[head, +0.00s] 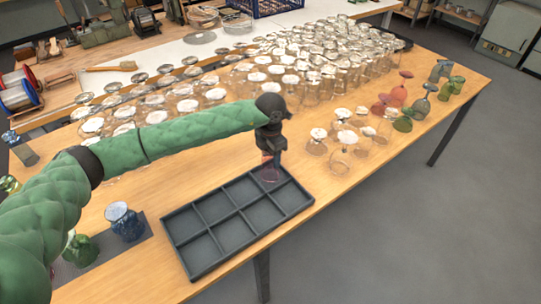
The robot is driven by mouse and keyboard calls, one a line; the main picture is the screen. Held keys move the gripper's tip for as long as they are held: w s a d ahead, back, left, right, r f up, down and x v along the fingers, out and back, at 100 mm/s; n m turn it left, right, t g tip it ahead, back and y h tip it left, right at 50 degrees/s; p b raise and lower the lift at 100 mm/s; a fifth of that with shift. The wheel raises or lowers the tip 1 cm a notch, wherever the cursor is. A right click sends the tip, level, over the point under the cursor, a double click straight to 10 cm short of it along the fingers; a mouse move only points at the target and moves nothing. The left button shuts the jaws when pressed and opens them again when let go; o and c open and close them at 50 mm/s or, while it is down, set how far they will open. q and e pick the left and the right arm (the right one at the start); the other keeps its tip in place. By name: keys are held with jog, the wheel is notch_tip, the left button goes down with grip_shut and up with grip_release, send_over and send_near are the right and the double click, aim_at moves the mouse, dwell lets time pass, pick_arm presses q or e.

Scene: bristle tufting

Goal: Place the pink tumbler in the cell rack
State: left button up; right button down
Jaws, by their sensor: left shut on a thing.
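The cell rack (236,203) is a dark grey tray of several square cells, lying near the table's front edge. My left gripper (269,158) points down over the rack's far right end. It is shut on the pink tumbler (270,173), a small see-through pink glass partly hidden by the gripper. The tumbler is at or just above the far right cells; I cannot tell whether it touches the rack. The cells that show are empty. My right gripper is not in view.
Many upturned clear glasses (330,60) crowd the table behind the arm. A small group of clear glasses (343,140) stands right of the rack. Blue glass (124,222) and green glass (80,249) stand on a dark mat at left. Red and green glasses stand at far right.

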pick_arm(q)
jog(key=shift+f, duration=0.65)
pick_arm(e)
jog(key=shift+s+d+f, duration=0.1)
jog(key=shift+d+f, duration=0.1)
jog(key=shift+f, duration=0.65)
pick_arm(q)
jog(key=shift+f, duration=0.1)
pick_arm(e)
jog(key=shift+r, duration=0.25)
pick_arm(q)
jog(key=o, duration=1.2)
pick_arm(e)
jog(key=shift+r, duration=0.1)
